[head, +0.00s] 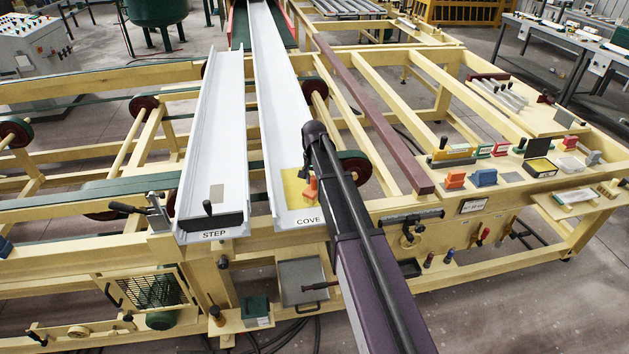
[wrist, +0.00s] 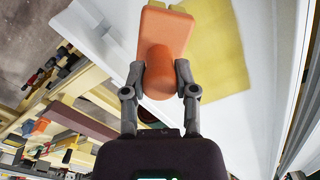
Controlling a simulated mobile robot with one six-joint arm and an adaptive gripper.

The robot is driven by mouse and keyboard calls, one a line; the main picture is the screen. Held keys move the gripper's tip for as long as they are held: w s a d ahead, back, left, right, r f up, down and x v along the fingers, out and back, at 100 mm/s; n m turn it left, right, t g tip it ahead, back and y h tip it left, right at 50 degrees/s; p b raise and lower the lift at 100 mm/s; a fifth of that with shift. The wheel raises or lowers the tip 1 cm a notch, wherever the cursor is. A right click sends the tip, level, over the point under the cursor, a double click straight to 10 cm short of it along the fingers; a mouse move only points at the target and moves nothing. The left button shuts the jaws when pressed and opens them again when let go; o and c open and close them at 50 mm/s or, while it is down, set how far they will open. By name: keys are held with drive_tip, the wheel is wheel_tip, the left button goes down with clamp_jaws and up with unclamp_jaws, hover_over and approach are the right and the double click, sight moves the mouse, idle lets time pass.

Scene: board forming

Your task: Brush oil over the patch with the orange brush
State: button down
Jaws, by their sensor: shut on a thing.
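My gripper (wrist: 160,82) is shut on the handle of the orange brush (wrist: 166,32). The brush also shows in the head view (head: 310,190), where my arm hides most of the gripper. The yellow patch (wrist: 220,50) lies on the white channel labelled COVE (head: 283,120), near its front end. The patch shows in the head view (head: 291,184) too, partly covered by the brush and arm. In the wrist view the brush head overlaps the patch's left edge. I cannot tell whether the brush touches the surface.
The white STEP channel (head: 214,125) runs alongside on the left, with a dark block (head: 209,221) at its front end. On the right, a cream bench carries an orange block (head: 455,179), a blue block (head: 483,177) and an open dark box with a yellow pad (head: 540,166).

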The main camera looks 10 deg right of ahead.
drive_tip(key=shift+r+p, duration=0.85)
drive_tip(key=shift+r, duration=0.25)
drive_tip(key=shift+r+p, duration=1.5)
drive_tip(key=shift+r, duration=0.05)
